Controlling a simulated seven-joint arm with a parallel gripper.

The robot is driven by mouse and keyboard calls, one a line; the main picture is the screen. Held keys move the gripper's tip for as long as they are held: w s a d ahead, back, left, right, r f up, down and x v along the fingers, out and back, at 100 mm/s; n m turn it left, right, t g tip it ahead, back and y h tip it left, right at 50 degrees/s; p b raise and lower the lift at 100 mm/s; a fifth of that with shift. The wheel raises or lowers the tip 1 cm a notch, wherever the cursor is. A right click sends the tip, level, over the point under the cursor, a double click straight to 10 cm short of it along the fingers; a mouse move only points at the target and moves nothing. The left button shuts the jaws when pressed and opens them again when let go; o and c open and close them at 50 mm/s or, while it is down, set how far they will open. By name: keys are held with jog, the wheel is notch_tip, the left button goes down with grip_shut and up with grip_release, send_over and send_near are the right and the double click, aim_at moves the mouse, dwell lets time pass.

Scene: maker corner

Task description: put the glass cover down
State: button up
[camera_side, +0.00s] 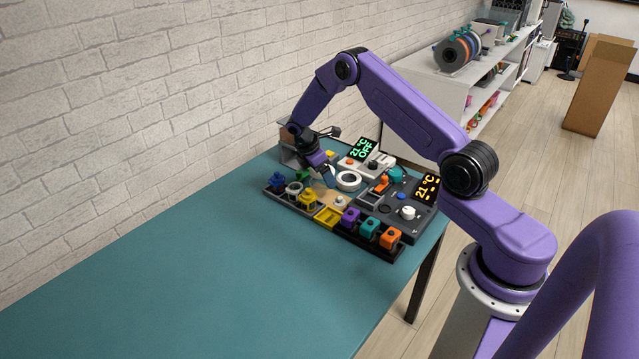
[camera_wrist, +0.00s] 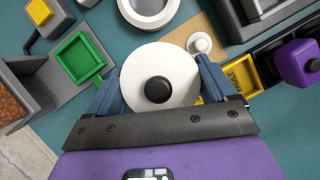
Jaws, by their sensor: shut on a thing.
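The cover shows in the wrist view as a round, pale, whitish disc (camera_wrist: 135,73) with a black knob at its centre. It looks opaque here, so I cannot tell that it is glass. My gripper (camera_wrist: 160,88) has its two blue fingers on opposite sides of the disc and is shut on it. In the side view my gripper (camera_side: 330,178) is low over the crowded end of the teal table, and the cover is mostly hidden. A white ring-shaped piece (camera_side: 348,181) is close beside it. The gap beneath the cover cannot be judged.
A tan board (camera_wrist: 186,37) with a white knob (camera_wrist: 200,43) lies beside the cover. A green tray (camera_wrist: 84,58) and a yellow tray (camera_side: 327,217) are near. Several coloured blocks line the front, including a purple one (camera_side: 349,218). The table's (camera_side: 190,270) near left is clear.

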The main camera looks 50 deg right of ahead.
jog(key=shift+w+d+f, duration=0.25)
jog(key=shift+w+f, duration=0.4)
jog(key=shift+f, duration=1.6)
jog(key=shift+f, duration=0.1)
jog(key=o, duration=0.9)
jog(key=shift+c, duration=0.2)
